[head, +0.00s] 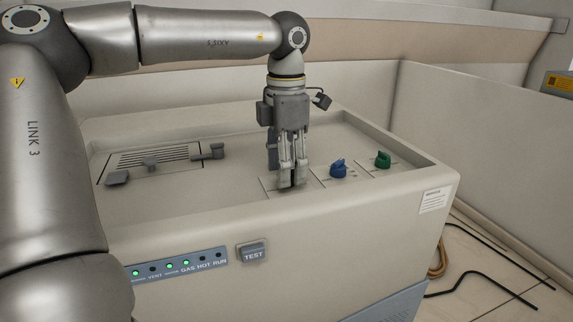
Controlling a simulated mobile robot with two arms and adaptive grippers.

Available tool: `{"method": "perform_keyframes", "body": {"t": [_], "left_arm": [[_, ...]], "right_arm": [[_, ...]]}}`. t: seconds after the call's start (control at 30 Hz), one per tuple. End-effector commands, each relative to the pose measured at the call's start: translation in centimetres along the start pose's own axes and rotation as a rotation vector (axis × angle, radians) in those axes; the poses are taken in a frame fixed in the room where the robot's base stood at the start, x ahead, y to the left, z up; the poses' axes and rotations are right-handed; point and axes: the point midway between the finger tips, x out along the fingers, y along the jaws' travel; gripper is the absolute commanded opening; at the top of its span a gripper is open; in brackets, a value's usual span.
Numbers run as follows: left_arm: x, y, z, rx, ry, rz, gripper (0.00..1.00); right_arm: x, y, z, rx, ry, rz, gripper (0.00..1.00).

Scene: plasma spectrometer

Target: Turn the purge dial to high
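My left gripper (291,183) points straight down over a recessed plate (269,187) on top of the pale instrument cabinet. Its fingertips are close together and low, near the plate's surface. They hide most of the plate, so I cannot tell whether a dial sits between them. A blue dial (338,168) and a green dial (383,160) stand on plates to the right of the gripper, apart from it. No dial label is readable, so I cannot tell which one is the purge dial. My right gripper is not in view.
A raised rim (430,160) surrounds the cabinet (340,235) top. A slotted vent panel (150,160) with grey clamps lies at the left. The front carries a TEST button (252,251) and a status light strip (180,264). Black cables (480,278) lie on the floor at right.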

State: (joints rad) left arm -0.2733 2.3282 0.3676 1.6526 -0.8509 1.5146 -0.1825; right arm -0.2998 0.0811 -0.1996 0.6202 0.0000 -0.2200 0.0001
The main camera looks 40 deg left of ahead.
Motion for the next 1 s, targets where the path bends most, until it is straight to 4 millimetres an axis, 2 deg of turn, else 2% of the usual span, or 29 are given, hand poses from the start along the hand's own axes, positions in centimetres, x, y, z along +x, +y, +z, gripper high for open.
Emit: {"method": "perform_keyframes", "body": {"t": [0.2, 0.33, 0.7, 0.8, 1.0], "left_arm": [[-0.1, 0.0, 0.0, 0.000, 0.001, -0.001, 0.50], [-1.1, 0.0, 0.1, -0.001, -0.001, 0.001, 0.50], [-8.7, 0.1, 0.1, -0.003, -0.002, 0.003, 0.50], [-10.3, 0.1, 0.0, -0.002, -0.001, 0.001, 0.50], [-11.8, 0.0, 0.0, -0.001, 0.001, 0.000, 0.50]], "right_arm": [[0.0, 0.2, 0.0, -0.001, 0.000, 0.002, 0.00], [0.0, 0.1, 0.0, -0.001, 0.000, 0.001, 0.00], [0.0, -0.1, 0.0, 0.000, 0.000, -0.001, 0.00], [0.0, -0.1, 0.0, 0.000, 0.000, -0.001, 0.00], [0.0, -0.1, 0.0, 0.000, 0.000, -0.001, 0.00]]}}
